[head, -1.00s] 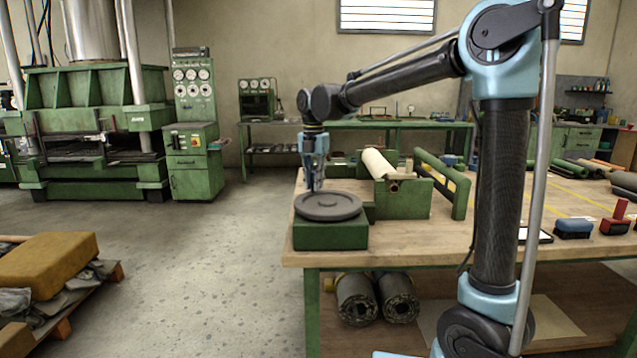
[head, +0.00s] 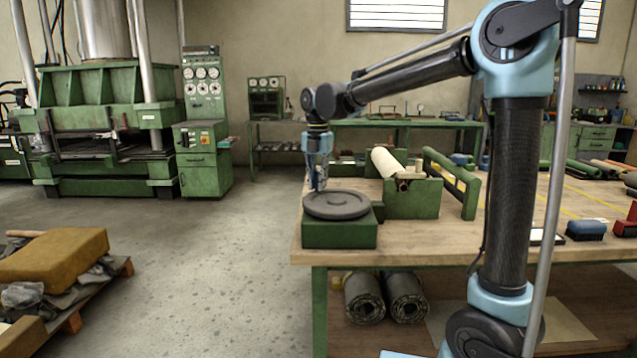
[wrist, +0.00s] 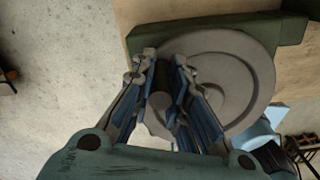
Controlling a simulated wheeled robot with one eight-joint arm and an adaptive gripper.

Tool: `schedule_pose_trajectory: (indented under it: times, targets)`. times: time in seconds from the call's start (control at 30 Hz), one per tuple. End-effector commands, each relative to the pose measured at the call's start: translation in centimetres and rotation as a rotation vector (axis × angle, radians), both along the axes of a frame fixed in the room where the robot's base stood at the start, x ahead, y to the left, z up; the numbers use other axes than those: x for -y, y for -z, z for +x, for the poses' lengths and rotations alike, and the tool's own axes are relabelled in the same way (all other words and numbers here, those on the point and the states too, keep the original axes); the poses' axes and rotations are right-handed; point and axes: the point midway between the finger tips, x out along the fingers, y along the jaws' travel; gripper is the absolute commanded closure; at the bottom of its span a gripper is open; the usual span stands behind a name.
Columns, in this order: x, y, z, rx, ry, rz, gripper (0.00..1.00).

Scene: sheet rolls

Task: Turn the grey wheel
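The grey wheel (head: 337,204) is a flat round disc lying level on a green block at the table's near left corner. In the wrist view the wheel (wrist: 236,75) fills the upper right. A short upright grey handle (wrist: 160,102) stands on it near its edge. My gripper (head: 318,187) points down at the wheel's left back part. In the wrist view my gripper (wrist: 164,62) has its two fingers drawn in on either side of the handle, and the handle fills the gap between them. The head view hides the handle behind the fingers.
The green block (head: 340,235) sits on the wooden table (head: 440,238). Behind the wheel is a green cradle (head: 412,200) with a cream roll (head: 384,163). A blue-topped brush (head: 586,230) lies at the right. Open floor is left of the table.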

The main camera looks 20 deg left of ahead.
Motion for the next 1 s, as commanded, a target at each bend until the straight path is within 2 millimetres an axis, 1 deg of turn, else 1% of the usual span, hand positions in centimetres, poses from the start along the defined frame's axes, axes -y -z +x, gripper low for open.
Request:
schedule_pose_trajectory:
  times: [0.03,0.07,0.5,0.63,0.77,1.0]
  targets:
    - [-0.3,-0.1,0.1,0.003,-0.001,0.006,0.65]
    - [-0.3,-0.1,0.1,0.003,-0.001,0.006,0.64]
    - [-0.1,-0.1,0.1,0.001,0.000,0.002,0.64]
    - [-0.1,-0.6,0.1,0.001,0.000,0.001,0.64]
    - [-0.1,-2.2,0.1,0.001,0.000,0.001,0.64]
    - [0.0,-6.7,0.1,0.000,0.000,0.002,0.64]
